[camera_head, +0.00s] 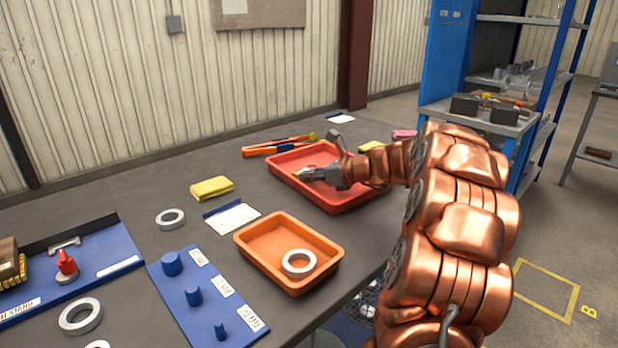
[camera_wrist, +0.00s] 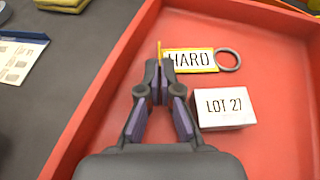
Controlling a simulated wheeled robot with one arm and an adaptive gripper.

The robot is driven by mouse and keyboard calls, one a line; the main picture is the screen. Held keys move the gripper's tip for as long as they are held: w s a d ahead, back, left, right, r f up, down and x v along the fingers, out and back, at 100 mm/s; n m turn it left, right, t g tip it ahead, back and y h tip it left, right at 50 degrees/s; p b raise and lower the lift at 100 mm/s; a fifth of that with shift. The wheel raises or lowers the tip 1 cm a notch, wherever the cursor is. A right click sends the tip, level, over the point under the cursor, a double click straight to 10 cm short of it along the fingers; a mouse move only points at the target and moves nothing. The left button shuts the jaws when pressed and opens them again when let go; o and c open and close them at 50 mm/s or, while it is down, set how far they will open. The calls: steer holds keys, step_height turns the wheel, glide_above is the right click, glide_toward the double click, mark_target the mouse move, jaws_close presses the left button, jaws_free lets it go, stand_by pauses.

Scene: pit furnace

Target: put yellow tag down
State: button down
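The yellow tag (camera_wrist: 190,60), marked HARD, lies inside the red tray in the wrist view, with a grey ring (camera_wrist: 229,59) at its right end. A thin yellow upright edge (camera_wrist: 159,49) stands at its left end, between my fingertips. My gripper (camera_wrist: 159,68) is nearly closed on that edge. Whether the tag touches the tray floor is unclear. A white LOT 27 block (camera_wrist: 224,108) sits just right of my fingers.
An orange tray (camera_head: 272,239) holding a pale ring (camera_head: 298,263) stands nearer on the table. A yellow cloth (camera_head: 212,188), a white sheet (camera_head: 234,218) and a blue peg board (camera_head: 206,298) lie to the left. The red tray's walls surround my gripper.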

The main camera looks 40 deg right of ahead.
steer(key=c, duration=1.6)
jaws_free()
steer(key=shift+s+d+r, duration=0.1)
steer(key=shift+s+r, duration=0.1)
steer(key=p+v, duration=0.1)
steer(key=v, duration=1)
steer(key=shift+s+d+p, duration=0.15)
steer(key=shift+s+p, duration=0.05)
steer(key=shift+p, duration=0.2)
